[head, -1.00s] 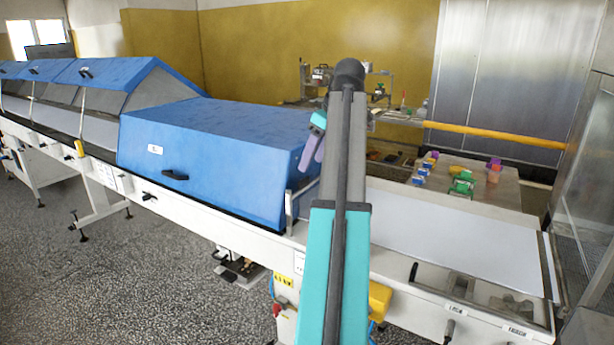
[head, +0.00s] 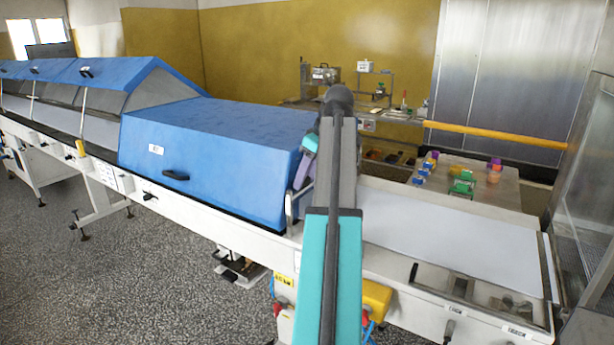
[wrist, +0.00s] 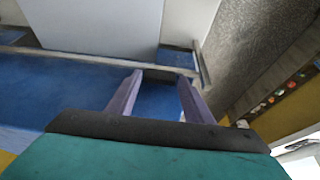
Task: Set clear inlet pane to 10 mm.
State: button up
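My gripper (head: 299,183) is at the right end of the low blue hood (head: 210,150), over the inlet side of the belt. Its purple fingers show in the wrist view (wrist: 160,76), spread apart with nothing visible between them. The blue hood lies below and around the fingers there (wrist: 75,92). A thin metal bracket (head: 290,208) stands at the hood's right end. A rail beyond the fingertips also shows in the wrist view (wrist: 75,57). I cannot make out the clear pane or a millimetre scale; my arm covers part of the inlet in the head view.
The pale inlet belt (head: 450,235) runs right from the hood and looks empty. A side table (head: 500,200) with small coloured items stands behind it. A yellow rail (head: 500,136) and a mesh cage (head: 590,180) are at the right. Speckled floor is open in front.

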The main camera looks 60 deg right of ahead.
aim_at(306, 185)
grip_shut()
jog(key=shift+f, duration=1.55)
jog(key=shift+o, duration=1.9)
grip_release()
jog(key=shift+r, duration=0.15)
jog(key=v, duration=1.3)
jog(key=shift+s+r+b, duration=0.25)
jog(key=shift+b, duration=0.15)
